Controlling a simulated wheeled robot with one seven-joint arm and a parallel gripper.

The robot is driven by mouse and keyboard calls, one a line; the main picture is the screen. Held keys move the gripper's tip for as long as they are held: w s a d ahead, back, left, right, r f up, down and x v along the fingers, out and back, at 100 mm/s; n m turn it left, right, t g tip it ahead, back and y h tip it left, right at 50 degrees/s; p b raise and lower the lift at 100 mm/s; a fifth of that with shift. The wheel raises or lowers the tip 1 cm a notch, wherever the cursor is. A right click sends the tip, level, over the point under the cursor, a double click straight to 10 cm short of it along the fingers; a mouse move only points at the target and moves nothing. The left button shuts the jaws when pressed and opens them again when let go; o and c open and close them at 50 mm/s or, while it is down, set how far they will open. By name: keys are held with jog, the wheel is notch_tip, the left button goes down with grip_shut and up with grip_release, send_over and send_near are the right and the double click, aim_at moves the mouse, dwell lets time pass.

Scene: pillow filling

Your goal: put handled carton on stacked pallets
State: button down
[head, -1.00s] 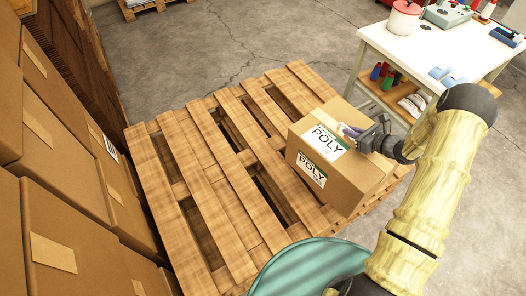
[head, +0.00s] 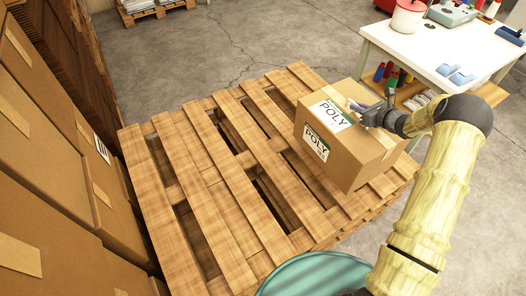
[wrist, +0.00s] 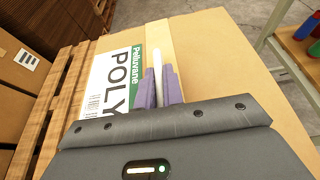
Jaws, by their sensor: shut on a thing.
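The handled carton (head: 350,165) is a brown box with white and green POLY labels. It is over the right part of the stacked pallets (head: 205,225), which are bare wooden slats. I cannot tell whether its bottom touches the slats. My gripper (head: 364,109) is at the carton's top, its purple fingers closed around a pale strip there. In the wrist view, the fingers (wrist: 158,86) sit in the middle of the carton top (wrist: 215,60), beside the POLY label. Pallet slats (wrist: 40,140) show at the left. The carton's far side and underside are hidden.
Stacked brown cartons (head: 50,210) stand along the left, close to the pallets. A white table (head: 430,55) with tools and bottles stands at upper right, near the carton. A teal round thing (head: 310,277) is at the bottom. The left and middle slats are free.

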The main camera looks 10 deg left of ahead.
aim_at(376, 137)
jog(key=shift+r, duration=0.2)
jog(key=shift+f+p, duration=0.45)
jog(key=shift+f, duration=2.45)
jog(key=shift+f+p, duration=0.35)
jog(key=shift+f, duration=1.85)
jog(key=c, duration=1.5)
grip_release()
jog(key=shift+f, duration=0.1)
jog(key=b+v, duration=0.1)
jog(key=v, duration=1.1)
jog(key=shift+s+b, duration=0.1)
jog(key=shift+b, duration=0.2)
